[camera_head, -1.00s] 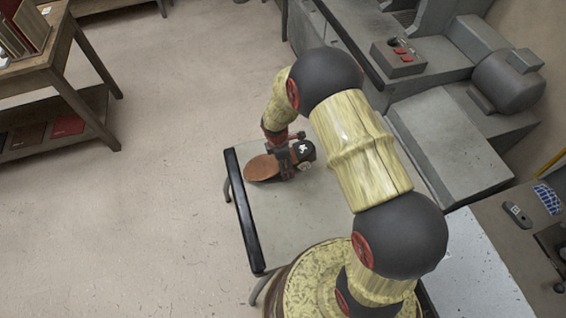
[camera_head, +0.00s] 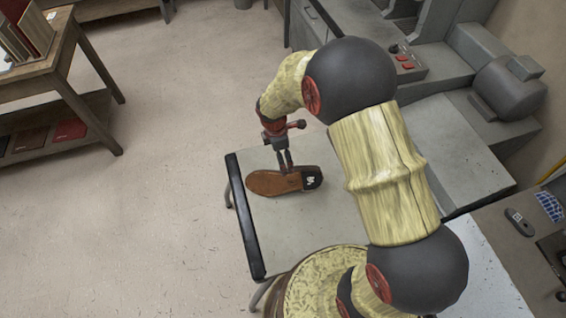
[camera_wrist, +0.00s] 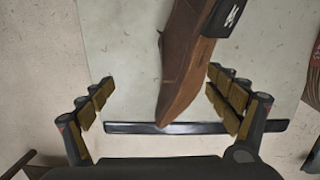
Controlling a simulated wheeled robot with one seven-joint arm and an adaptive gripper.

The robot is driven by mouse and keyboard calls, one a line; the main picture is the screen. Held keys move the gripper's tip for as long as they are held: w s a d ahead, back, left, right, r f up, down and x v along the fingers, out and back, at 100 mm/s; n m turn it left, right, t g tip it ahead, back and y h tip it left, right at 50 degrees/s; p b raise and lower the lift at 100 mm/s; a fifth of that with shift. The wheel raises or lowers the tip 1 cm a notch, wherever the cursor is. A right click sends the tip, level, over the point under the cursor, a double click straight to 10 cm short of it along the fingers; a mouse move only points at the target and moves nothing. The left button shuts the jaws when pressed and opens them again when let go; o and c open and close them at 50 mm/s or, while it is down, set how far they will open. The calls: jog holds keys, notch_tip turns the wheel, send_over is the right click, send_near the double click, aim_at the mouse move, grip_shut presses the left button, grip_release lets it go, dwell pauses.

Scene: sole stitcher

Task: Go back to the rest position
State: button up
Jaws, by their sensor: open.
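A brown shoe sole with a black heel (camera_head: 278,182) lies on the small grey table (camera_head: 300,232) in the head view. My gripper (camera_head: 285,168) is above the sole, its fingers pointing down near the middle of it. The sole's heel end is cut off by the top of the wrist view.
A large grey machine (camera_head: 440,150) with red buttons stands right of the table. A wooden shelf table (camera_head: 45,85) with books is at the upper left. Open floor (camera_head: 130,220) lies left of the small table. My arm hides part of the machine.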

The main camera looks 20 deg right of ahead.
notch_tip(320, 180, up, 2)
jog(key=shift+a, duration=0.15)
jog(key=s+m+g, duration=0.1)
jog(key=s+m, duration=0.4)
jog(key=s+d+r+m+t, duration=0.1)
jog(key=s+r+m, duration=0.3)
jog(key=r, duration=0.7)
jog(key=s+r+m+t+y+p, duration=0.1)
jog(key=s+r+m+t, duration=0.2)
jog(key=s+r, duration=0.5)
jog(key=s+d+r+m+t, duration=0.1)
jog(key=s+r+m, duration=0.5)
jog(key=r, duration=0.7)
jog(key=shift+s+d+r+t, duration=0.35)
jog(key=shift+s+t, duration=0.15)
jog(key=shift+t, duration=0.1)
